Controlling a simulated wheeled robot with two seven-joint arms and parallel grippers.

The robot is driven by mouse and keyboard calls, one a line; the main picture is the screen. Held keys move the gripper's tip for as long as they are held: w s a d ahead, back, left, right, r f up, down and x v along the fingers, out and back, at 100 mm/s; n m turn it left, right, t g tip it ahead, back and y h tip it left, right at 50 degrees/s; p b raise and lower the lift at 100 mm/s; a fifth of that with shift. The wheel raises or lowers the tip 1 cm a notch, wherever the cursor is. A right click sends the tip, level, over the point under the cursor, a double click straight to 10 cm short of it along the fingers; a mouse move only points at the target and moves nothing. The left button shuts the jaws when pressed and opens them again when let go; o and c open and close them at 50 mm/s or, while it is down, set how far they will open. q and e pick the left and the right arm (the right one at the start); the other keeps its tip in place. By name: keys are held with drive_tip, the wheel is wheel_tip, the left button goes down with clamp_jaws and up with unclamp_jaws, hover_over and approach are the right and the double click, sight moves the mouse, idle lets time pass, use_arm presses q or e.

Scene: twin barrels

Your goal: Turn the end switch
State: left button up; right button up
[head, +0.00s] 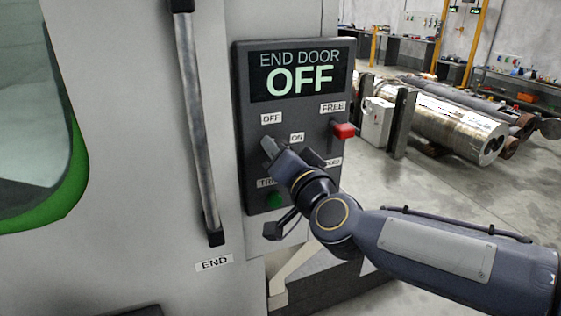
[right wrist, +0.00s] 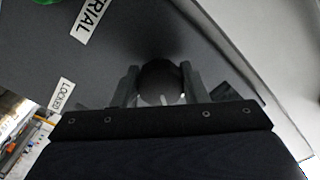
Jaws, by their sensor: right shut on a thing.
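The end-door control panel (head: 294,112) is a dark box on the grey machine front; its display reads "END DOOR OFF". Labels OFF and ON sit above the end switch. My right gripper (head: 271,150) is at the panel, below these labels, and hides the switch in the head view. In the right wrist view a dark round knob, the end switch (right wrist: 160,78), sits between the two fingers of the right gripper (right wrist: 160,88), which is shut on it. The knob's pointer direction cannot be made out. My left gripper is not in view.
A red lever (head: 343,131) sticks out at the panel's right, below the label FREE. A green button (head: 275,199) is under the right gripper. A long vertical door handle (head: 198,130) stands left of the panel. Metal cylinders (head: 448,122) lie on the floor behind.

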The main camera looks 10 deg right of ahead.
drive_tip(key=m+b, duration=0.2)
drive_tip(key=m, duration=0.3)
drive_tip(key=shift+m, duration=0.4)
drive_tip(key=m+b, duration=0.2)
drive_tip(key=m, duration=0.3)
drive_tip(key=shift+r+m, duration=0.1)
drive_tip(key=shift+m, duration=0.2)
drive_tip(key=o, duration=1)
drive_tip(key=shift+c, duration=0.2)
drive_tip(key=v, duration=0.7)
drive_tip(key=shift+s, duration=0.45)
